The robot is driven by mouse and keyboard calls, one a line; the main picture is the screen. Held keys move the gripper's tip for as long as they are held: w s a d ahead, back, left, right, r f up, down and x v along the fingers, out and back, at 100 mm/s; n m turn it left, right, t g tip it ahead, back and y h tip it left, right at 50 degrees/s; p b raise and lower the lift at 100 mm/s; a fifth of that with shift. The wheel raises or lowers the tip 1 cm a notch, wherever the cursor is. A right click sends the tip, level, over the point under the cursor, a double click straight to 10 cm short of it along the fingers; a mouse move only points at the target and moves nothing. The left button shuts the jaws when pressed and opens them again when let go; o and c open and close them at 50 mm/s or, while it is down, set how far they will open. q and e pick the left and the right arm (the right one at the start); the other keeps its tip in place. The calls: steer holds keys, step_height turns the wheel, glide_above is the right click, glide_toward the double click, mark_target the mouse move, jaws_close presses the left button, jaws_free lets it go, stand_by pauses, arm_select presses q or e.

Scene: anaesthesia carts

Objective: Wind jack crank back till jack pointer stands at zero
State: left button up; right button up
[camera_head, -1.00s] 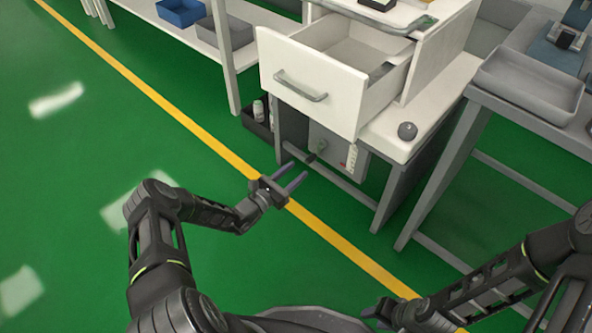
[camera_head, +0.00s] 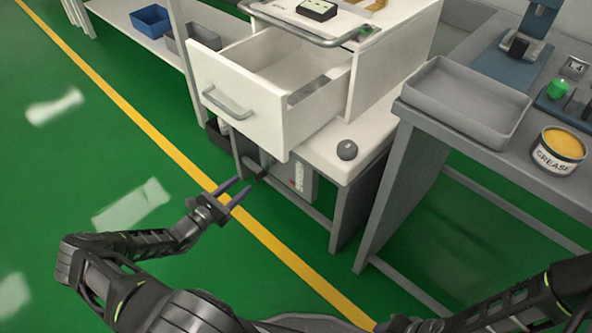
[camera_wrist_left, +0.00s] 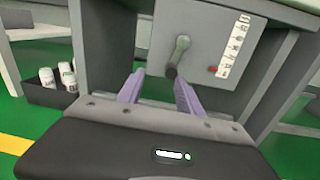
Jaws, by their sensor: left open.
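The jack crank is a short grey lever (camera_wrist_left: 182,47) with a dark knob (camera_wrist_left: 171,72), on a grey panel (camera_wrist_left: 204,30) under the white cart. In the left wrist view it hangs downward. Right of it is a white upright scale (camera_wrist_left: 234,45); the red jack pointer (camera_wrist_left: 213,69) sits near its lower end. The scale marks are too small to read. In the head view the drawer partly hides the panel; the scale (camera_head: 299,178) shows. My left gripper (camera_head: 240,187) is open and empty, just in front of the knob. My right gripper (camera_head: 402,325) is cut by the lower edge.
The white drawer (camera_head: 240,115) hangs open above the crank. Cart legs (camera_wrist_left: 92,50) flank the panel. A dark bin (camera_wrist_left: 45,94) with white bottles stands left. A grey bench with a tray (camera_head: 468,100) and a grease tin (camera_head: 558,150) is right. The green floor is clear.

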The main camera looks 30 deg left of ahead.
mark_target(266, 173)
arm_select(q)
steer(key=shift+w+d+f+h, duration=0.15)
steer(key=shift+d+h, duration=0.25)
steer(key=shift+d, duration=0.6)
steer(key=b+x, duration=0.2)
steer(key=x, duration=0.5)
steer(key=shift+f, duration=0.15)
steer(key=shift+w+d+b, duration=0.15)
steer(key=shift+w+b, duration=0.15)
steer(key=shift+w, duration=0.15)
steer(key=shift+c, duration=0.2)
jaws_close()
